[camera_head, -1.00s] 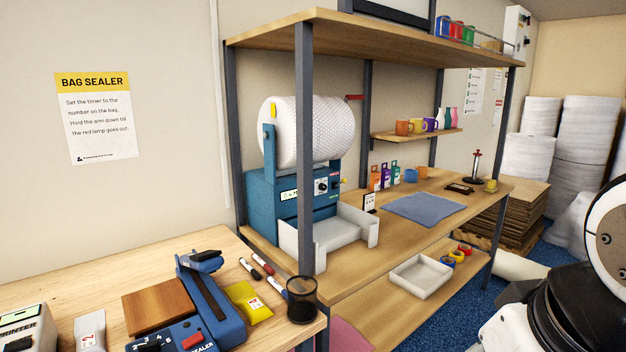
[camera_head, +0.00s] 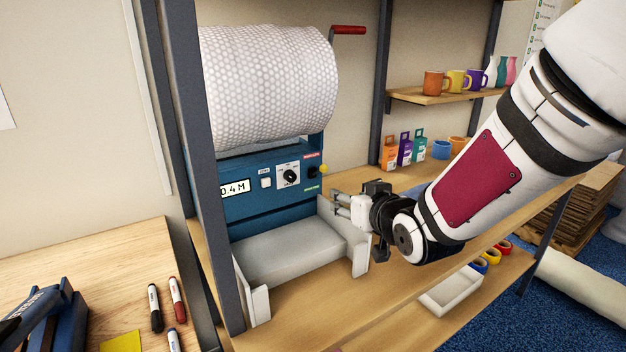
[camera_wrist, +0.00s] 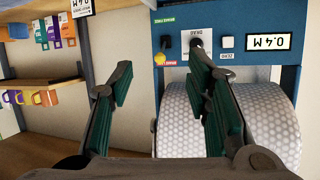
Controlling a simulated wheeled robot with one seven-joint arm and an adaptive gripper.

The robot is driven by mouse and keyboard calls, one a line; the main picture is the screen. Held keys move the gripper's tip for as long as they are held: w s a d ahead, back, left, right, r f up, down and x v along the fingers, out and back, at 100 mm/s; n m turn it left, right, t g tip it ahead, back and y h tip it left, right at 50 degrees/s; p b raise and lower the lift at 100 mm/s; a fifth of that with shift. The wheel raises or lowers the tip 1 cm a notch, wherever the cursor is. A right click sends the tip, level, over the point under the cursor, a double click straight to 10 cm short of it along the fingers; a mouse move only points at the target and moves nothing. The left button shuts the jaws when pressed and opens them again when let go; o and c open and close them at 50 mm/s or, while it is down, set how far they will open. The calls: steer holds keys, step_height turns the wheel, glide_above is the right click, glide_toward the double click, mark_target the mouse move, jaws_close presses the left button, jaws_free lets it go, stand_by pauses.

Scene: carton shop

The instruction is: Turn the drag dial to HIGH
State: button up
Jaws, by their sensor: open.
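The drag dial (camera_head: 290,177) is a black knob on a white plate on the front of the blue bubble-wrap dispenser (camera_head: 262,205). Its surrounding lettering is too small to read in the head view. My gripper (camera_head: 342,205) is in front of the dispenser, to the right of and lower than the dial in that view. In the wrist view the picture is turned over; the dial (camera_wrist: 197,42) shows at the top, partly behind one finger. My gripper (camera_wrist: 160,85) is open there, with nothing between its green-padded fingers. Whether a fingertip touches the dial cannot be told.
A display (camera_head: 234,188) reads 0.4 M, with a white button (camera_head: 265,183) beside it. A yellow knob (camera_head: 323,169) sits right of the dial. A white tray (camera_head: 290,250) juts out below. A dark shelf post (camera_head: 190,150) stands at the left.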

mark_target(292, 178)
steer(key=w+a+f+t+y, duration=0.1)
steer(key=w+a, duration=0.3)
steer(key=w, duration=0.1)
steer(key=w+a+f+y, duration=0.1)
steer(key=w+a, duration=0.4)
steer(key=w+a+f+t+y, duration=0.1)
steer(key=w+a+f+y, duration=0.1)
steer(key=w+a, duration=0.2)
steer(key=shift+w+a+t+b, duration=0.2)
steer(key=shift+w+t+b, duration=0.15)
steer(key=shift+w, duration=0.55)
steer(key=shift+c, duration=0.3)
jaws_close()
